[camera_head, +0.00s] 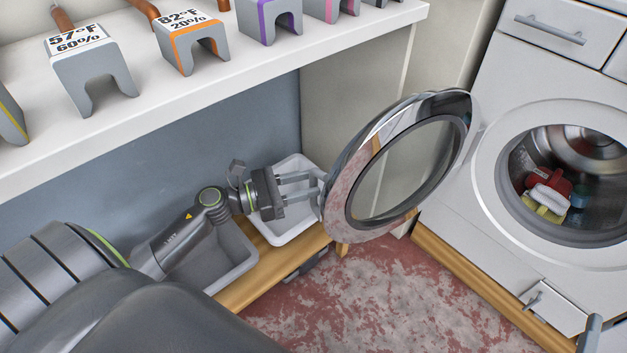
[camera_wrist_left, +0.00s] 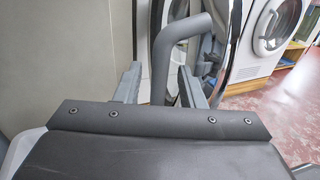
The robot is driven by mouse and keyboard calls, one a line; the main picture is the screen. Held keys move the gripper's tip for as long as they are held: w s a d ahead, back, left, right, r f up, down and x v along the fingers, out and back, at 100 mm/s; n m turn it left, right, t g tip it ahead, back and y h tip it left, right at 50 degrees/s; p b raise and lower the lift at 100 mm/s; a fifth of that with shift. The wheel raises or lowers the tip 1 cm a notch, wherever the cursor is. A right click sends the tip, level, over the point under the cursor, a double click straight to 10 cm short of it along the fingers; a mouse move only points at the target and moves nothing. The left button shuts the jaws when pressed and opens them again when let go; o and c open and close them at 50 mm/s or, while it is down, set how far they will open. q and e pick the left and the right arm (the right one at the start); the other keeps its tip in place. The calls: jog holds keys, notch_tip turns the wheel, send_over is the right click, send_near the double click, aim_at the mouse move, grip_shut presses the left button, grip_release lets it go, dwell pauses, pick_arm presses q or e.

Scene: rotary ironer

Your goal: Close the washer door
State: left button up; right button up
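The washer door (camera_head: 351,171), a round chrome ring with a glass pane, stands wide open to the left of the white washer (camera_head: 478,228). The round washer opening is uncovered, with red, white, yellow and teal items (camera_head: 546,197) inside. My left gripper (camera_head: 312,188) is at the door's far left edge, its two fingers apart and pointing toward the door. In the left wrist view, a grey bent door handle (camera_wrist_left: 160,65) stands between the spread fingers (camera_wrist_left: 160,88), with gaps visible on both sides. The head view hides most of this handle. My right gripper is not in view.
A white shelf (camera_head: 225,85) with several grey label blocks runs above my left arm. Grey and white bins (camera_head: 292,226) sit on a low wooden ledge (camera_head: 262,262) beneath the arm. The red, worn floor (camera_head: 390,295) before the washer is clear.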

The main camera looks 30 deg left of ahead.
pick_arm(q)
jog(key=shift+x, duration=1.2)
jog(key=shift+c, duration=0.2)
grip_shut()
